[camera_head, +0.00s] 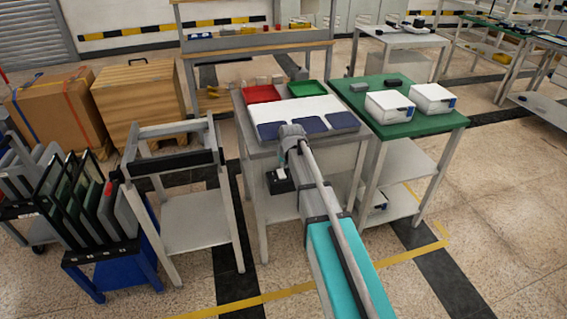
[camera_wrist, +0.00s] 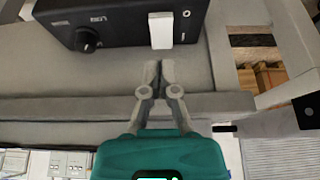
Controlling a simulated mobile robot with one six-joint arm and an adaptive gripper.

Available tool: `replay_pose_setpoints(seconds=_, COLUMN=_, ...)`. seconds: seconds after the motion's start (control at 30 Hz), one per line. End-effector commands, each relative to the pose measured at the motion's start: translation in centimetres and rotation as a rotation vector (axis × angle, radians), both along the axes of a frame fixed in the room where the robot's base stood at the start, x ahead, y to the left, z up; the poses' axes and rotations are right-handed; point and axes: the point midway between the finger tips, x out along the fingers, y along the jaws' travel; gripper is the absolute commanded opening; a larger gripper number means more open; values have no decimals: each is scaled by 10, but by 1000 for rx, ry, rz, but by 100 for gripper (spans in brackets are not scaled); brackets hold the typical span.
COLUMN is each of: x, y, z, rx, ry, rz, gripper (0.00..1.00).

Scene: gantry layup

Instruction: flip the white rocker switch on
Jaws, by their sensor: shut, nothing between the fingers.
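The white rocker switch (camera_wrist: 160,30) sits on the face of a black control box (camera_wrist: 115,24) at the top of the wrist view, with a round black knob (camera_wrist: 87,40) to its left. My gripper (camera_wrist: 159,66) is shut and empty. Its fingertips are just below the switch in the picture, lined up with it, and appear apart from it. In the head view the black box (camera_head: 279,186) shows at the front of the grey table, left of my arm. The switch is too small there to read its position.
The grey table (camera_head: 262,150) carries a white sheet (camera_head: 290,108), blue pads (camera_head: 310,125), a red tray (camera_head: 262,94) and a green tray (camera_head: 305,88). A green-topped table (camera_head: 410,127) with white boxes stands at right. A grey frame stand (camera_head: 190,205) is at left.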

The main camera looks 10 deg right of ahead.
Motion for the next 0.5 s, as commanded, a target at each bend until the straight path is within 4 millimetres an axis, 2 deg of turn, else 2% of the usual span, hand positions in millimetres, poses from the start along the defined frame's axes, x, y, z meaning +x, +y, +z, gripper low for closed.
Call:
replay_pose_setpoints(seconds=0.03, x=-3, y=0, z=9, rx=0, ry=0, rz=0, gripper=0)
replay_pose_setpoints(seconds=0.5, x=-19, y=-3, z=48, rx=0, ry=0, rz=0, gripper=0)
